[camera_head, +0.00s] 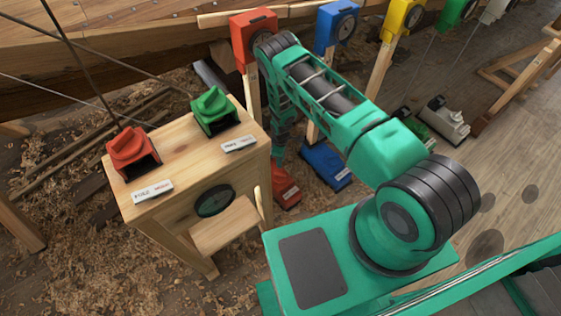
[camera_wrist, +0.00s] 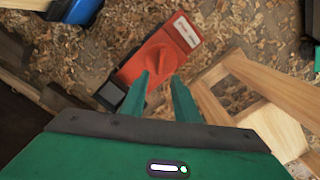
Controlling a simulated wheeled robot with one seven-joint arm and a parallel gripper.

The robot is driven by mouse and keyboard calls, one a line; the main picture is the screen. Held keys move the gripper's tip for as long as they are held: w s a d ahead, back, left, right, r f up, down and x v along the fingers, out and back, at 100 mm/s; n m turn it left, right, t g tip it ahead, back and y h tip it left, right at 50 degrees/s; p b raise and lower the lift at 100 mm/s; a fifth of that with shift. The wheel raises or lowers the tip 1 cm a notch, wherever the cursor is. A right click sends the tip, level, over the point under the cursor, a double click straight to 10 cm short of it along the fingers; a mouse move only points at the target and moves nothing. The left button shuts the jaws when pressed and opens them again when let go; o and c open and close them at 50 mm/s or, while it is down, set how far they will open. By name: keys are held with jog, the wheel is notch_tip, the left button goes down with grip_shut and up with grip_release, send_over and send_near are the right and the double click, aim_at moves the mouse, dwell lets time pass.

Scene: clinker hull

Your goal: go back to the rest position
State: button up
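My gripper (camera_wrist: 160,82) shows in the wrist view with its two green fingers apart and nothing between them. It points down over the ground. A red device (camera_wrist: 163,54) with a white label lies beyond the fingertips, apparently on the floor below. In the head view my green arm reaches away and bends down beside the wooden stand. The fingers cannot be made out there. A red device on the floor (camera_head: 285,188) shows beside the lower end of the arm.
A wooden stand (camera_head: 172,213) at left carries a red device (camera_head: 133,151) and a green device (camera_head: 215,110). A blue device (camera_head: 326,164) lies on the floor. Red (camera_head: 252,35), blue (camera_head: 337,25) and yellow (camera_head: 402,18) boxes stand on posts behind. Shavings cover the ground.

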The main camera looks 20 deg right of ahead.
jog(key=shift+r, duration=0.1)
jog(key=w+d+r+m, duration=0.2)
jog(key=d+r, duration=0.2)
jog(key=r, duration=0.7)
jog(key=w+d+r+m, duration=0.2)
jog(key=w+d+r, duration=0.1)
jog(key=r, duration=0.8)
jog(key=s+d+r+m+h, duration=0.15)
jog(key=s+d+r, duration=0.25)
jog(key=r, duration=0.8)
jog(key=s+d+r+m+y, duration=0.1)
jog(key=s+d+r+m, duration=0.3)
jog(key=r, duration=0.8)
jog(key=s+d+r+m, duration=0.2)
jog(key=s+r, duration=0.6)
jog(key=s+d+r+m, duration=0.2)
jog(key=s+d+r, duration=0.1)
jog(key=s+r, duration=0.45)
jog(key=s+a+r+m, duration=0.1)
jog(key=s+r+m, duration=0.1)
jog(key=s, duration=0.8)
jog(key=s+a+r+m, duration=0.1)
jog(key=s+r+m, duration=0.1)
jog(key=s, duration=0.9)
jog(key=shift+a+r, duration=0.3)
jog(key=shift+r, duration=0.1)
